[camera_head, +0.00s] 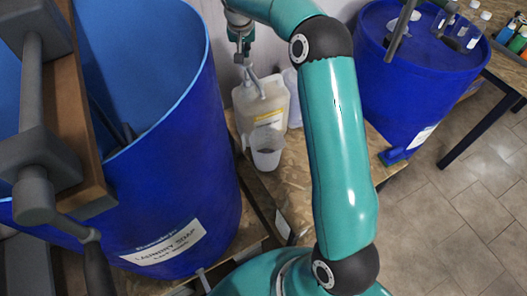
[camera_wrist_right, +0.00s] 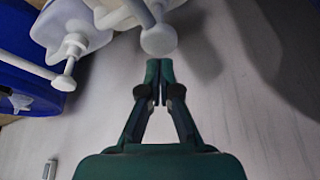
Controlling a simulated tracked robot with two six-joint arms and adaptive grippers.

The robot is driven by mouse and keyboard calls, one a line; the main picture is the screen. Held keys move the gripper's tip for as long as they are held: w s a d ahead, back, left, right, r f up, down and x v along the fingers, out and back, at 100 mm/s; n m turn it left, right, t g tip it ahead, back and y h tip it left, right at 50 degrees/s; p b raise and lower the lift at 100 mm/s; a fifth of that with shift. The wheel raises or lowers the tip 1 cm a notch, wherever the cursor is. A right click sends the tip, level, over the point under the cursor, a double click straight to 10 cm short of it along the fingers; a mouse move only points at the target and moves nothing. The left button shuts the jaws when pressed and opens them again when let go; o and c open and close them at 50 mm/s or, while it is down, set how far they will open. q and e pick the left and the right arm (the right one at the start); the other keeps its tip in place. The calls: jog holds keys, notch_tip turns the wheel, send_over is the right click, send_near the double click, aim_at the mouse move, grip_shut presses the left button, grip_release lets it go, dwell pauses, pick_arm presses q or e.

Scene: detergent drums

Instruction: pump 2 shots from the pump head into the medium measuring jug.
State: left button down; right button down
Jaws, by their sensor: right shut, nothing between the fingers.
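A beige canister (camera_head: 262,108) with a yellow-edged label stands on the wooden bench, with a pump head (camera_head: 254,80) on top. A pale measuring jug (camera_head: 266,158) stands right in front of it, below the spout side; I cannot tell its size by comparison. My right gripper (camera_head: 243,58) is shut and empty, just above the pump head. In the right wrist view, the closed fingertips (camera_wrist_right: 160,64) sit close to the round white pump top (camera_wrist_right: 158,40); I cannot tell whether they touch. My left gripper is not in view.
A large open blue drum (camera_head: 160,150) fills the left, with a grey crank (camera_head: 40,150) on a wooden beam. A closed blue drum (camera_head: 420,85) stands at the right. A second pale canister (camera_head: 292,97) is partly behind my arm. Bottles (camera_head: 510,35) stand on a table.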

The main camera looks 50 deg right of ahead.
notch_tip(320, 180, up, 6)
jog(key=p, duration=0.4)
jog(key=shift+f, duration=0.1)
dwell(0.4)
